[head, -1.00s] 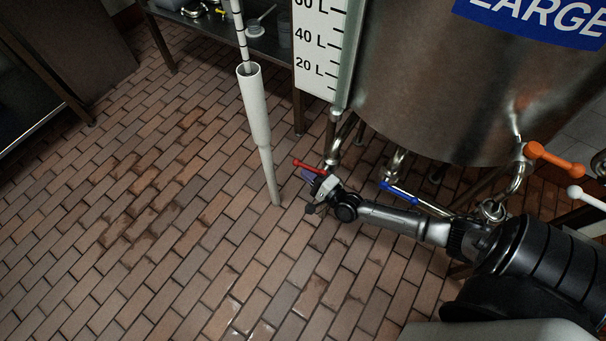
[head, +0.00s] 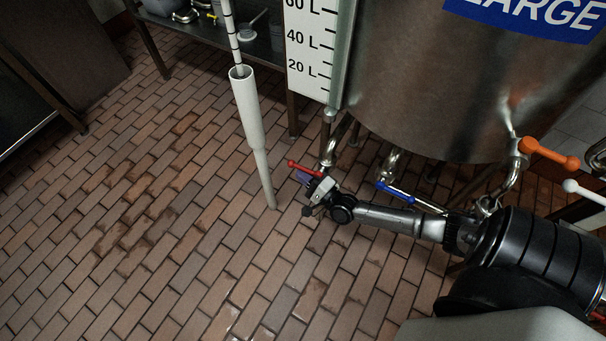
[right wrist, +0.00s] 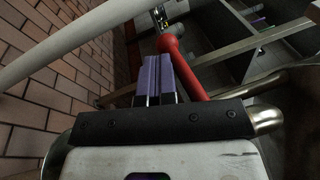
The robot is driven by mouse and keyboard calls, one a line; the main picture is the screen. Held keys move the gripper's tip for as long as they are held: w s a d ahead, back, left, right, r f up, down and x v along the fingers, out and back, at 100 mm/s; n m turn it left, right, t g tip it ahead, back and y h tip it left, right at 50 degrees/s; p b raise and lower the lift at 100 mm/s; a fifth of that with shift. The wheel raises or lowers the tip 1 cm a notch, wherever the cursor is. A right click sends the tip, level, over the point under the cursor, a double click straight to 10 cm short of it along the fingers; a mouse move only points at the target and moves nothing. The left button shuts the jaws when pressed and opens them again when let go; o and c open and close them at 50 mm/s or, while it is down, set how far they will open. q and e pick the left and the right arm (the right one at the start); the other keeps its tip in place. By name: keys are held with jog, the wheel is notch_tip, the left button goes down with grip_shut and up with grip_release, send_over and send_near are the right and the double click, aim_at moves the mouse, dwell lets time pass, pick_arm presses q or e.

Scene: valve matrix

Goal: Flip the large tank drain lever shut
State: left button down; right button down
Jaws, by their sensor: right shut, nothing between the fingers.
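The large tank (head: 430,90) fills the upper right of the head view. A red lever (head: 304,168) sits on the pipework under its left edge. My right gripper (head: 303,177) is just below this lever, its purple fingers shut and empty. In the right wrist view the shut fingers (right wrist: 158,78) lie just left of the red lever (right wrist: 184,66), which runs diagonally beside them. I cannot tell whether they touch it. My left gripper is not in view.
A blue lever (head: 395,192) is beside my right forearm, and an orange lever (head: 550,153) is at the tank's right. A white vertical pipe (head: 248,115) stands left of the gripper. The tiled floor (head: 130,230) at left is clear.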

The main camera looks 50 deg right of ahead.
dwell(0.3)
jog(key=s+a+f, duration=0.1)
jog(key=s+f, duration=0.7)
jog(key=f, duration=0.2)
jog(key=shift+s+a+p, duration=0.2)
jog(key=shift+s+p, duration=0.1)
dwell(0.5)
